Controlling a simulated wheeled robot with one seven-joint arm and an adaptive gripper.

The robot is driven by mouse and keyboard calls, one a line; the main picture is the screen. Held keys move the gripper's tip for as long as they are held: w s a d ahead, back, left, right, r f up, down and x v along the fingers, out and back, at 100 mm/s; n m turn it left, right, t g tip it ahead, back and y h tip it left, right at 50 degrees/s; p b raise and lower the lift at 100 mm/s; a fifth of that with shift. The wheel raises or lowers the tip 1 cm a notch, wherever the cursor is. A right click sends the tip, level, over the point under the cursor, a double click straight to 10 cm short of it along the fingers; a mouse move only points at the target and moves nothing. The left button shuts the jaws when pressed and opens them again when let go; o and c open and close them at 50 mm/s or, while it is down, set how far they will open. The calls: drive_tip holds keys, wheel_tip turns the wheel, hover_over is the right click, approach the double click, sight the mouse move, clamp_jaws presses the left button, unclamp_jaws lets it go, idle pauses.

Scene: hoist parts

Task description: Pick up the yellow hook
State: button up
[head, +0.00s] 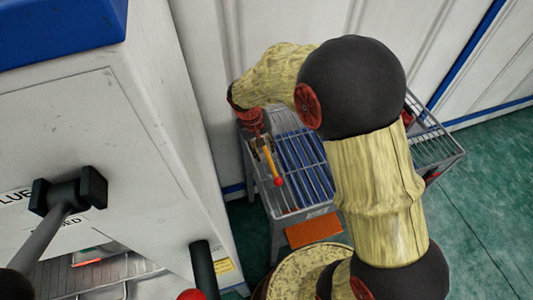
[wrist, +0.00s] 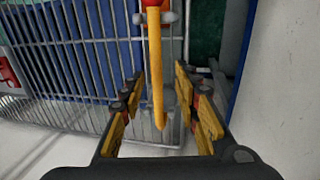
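The yellow hook (wrist: 156,70) shows in the wrist view as a long yellow rod, with a red part at its top edge. It runs down between the two fingers of my gripper (wrist: 158,88), with a gap visible on each side. My gripper is open around it and does not appear to grip it. In the head view the yellow hook (head: 271,163) is a short yellow bar with a red ball at its lower end, just below my gripper (head: 261,146), over the wire rack. The hook's curved part is not clear.
A grey wire rack (head: 291,212) with blue slats stands under my gripper, and its bars (wrist: 75,75) are close in the wrist view. A large white machine (head: 150,130) stands at the left. A white wall (head: 220,60) lies behind. Green floor is open at the right.

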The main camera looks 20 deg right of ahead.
sight(268, 156)
drive_tip(key=shift+w+d+f+b, duration=0.1)
drive_tip(key=shift+d+f+b, duration=0.15)
drive_tip(key=shift+f, duration=0.75)
drive_tip(key=shift+w+d+f+b, duration=0.15)
drive_tip(key=shift+d+f, duration=0.15)
drive_tip(key=shift+f, duration=0.75)
drive_tip(key=shift+s+d+f+b, duration=0.1)
drive_tip(key=shift+d+f+b, duration=0.15)
drive_tip(key=shift+f, duration=0.75)
drive_tip(key=shift+d, duration=0.1)
drive_tip(key=shift+c, duration=0.9)
clamp_jaws()
drive_tip(key=shift+r, duration=0.1)
